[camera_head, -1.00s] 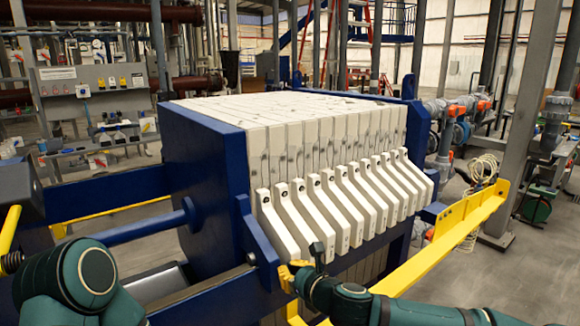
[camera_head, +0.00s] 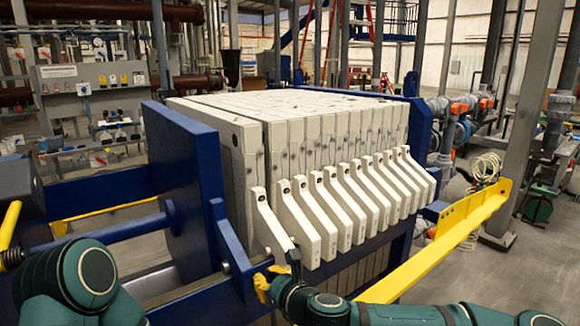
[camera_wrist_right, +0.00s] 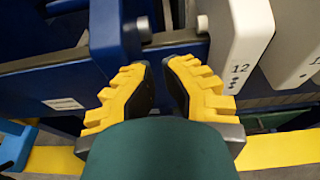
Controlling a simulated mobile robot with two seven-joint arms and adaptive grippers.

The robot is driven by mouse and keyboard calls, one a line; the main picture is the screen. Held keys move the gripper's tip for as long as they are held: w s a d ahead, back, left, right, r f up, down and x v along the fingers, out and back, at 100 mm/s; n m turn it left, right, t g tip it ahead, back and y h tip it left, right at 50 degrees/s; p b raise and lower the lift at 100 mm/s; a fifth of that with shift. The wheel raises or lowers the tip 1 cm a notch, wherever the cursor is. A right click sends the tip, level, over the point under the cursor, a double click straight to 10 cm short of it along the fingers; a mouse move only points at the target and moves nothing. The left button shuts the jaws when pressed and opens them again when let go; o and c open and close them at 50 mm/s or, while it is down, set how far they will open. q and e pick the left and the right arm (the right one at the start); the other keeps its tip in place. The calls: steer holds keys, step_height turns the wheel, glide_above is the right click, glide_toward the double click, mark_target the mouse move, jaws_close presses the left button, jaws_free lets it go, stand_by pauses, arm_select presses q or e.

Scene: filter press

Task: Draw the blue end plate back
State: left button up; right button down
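The blue end plate (camera_head: 190,185) stands upright at the left end of the press. Its blue side arm (camera_head: 232,255) slants down toward the viewer; in the right wrist view its rounded blue end (camera_wrist_right: 108,38) lies left of my fingers. My right gripper (camera_head: 278,277) is low beside this arm, near the foot of the first white plate (camera_head: 262,212). In the wrist view its yellow-and-black fingers (camera_wrist_right: 159,65) are a little apart with nothing seen held between them. The white handle marked 12 (camera_wrist_right: 240,45) is just right of them. My left gripper is out of view.
The other white filter plates (camera_head: 335,140) stand close together to the right, with a gap before the first one. A yellow rail (camera_head: 440,250) runs along the front right. A blue rod (camera_head: 100,235) reaches the end plate from the left.

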mark_target(249, 283)
steer(key=shift+s+a+r, duration=0.1)
steer(key=shift+s+a, duration=0.45)
steer(key=shift+a, duration=0.35)
steer(key=shift+s+a, duration=0.5)
steer(key=shift+a, duration=0.35)
steer(key=shift+s+d+f, duration=0.25)
steer(key=shift+s+d, duration=0.2)
steer(key=shift+s, duration=0.05)
arm_select(q)
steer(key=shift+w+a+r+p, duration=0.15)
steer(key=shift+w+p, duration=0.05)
steer(key=shift+p, duration=0.15)
arm_select(e)
steer(key=s+d, duration=0.4)
steer(key=shift+s+d, duration=0.2)
steer(key=shift+r, duration=0.1)
